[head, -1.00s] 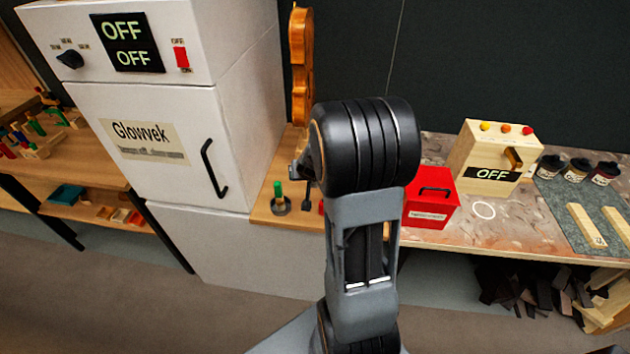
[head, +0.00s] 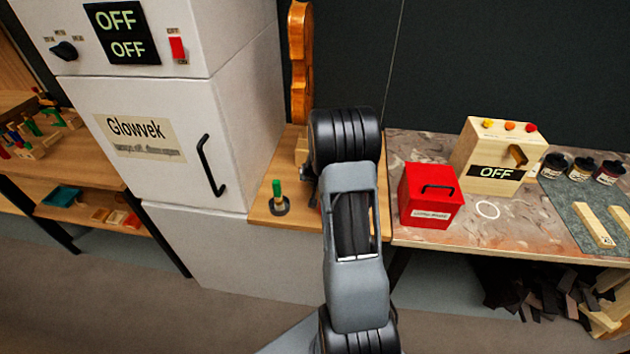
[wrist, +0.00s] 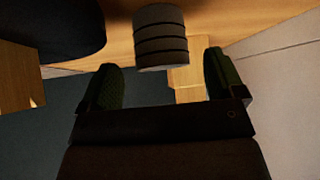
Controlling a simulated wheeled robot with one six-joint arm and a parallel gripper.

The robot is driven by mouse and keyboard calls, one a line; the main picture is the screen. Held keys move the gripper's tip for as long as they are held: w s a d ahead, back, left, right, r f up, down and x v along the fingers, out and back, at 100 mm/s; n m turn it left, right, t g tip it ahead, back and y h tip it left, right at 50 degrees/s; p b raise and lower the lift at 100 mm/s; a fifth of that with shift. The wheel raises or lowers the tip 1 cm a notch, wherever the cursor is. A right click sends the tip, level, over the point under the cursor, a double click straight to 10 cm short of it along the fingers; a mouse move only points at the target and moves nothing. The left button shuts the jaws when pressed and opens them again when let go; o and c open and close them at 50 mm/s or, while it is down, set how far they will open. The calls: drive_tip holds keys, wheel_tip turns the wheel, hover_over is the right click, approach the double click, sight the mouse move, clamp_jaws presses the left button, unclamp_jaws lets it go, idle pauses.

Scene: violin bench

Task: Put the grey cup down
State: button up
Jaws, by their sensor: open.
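A grey ringed cylinder, which looks like the grey cup (wrist: 161,40), shows at the top of the wrist view against a wooden surface (wrist: 205,24). My gripper (wrist: 163,82) is open, with its two dark green fingers spread wide. The cup appears between and beyond the fingertips, with a visible gap on each side; neither finger appears to touch it. In the head view my own arm hides the cup and most of the gripper, above the wooden bench end (head: 262,218).
A green-topped peg in a dark ring (head: 278,199) stands left of my arm. A violin (head: 300,60) stands behind. A red box (head: 430,197) and a wooden box marked OFF (head: 495,157) are on the right. The white Glowvek cabinet (head: 170,175) borders the left.

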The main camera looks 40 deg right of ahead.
drive_tip(key=shift+x, duration=1.85)
drive_tip(key=shift+w, duration=0.1)
drive_tip(key=shift+r, duration=0.1)
drive_tip(key=c, duration=1.1)
drive_tip(key=shift+c, duration=0.2)
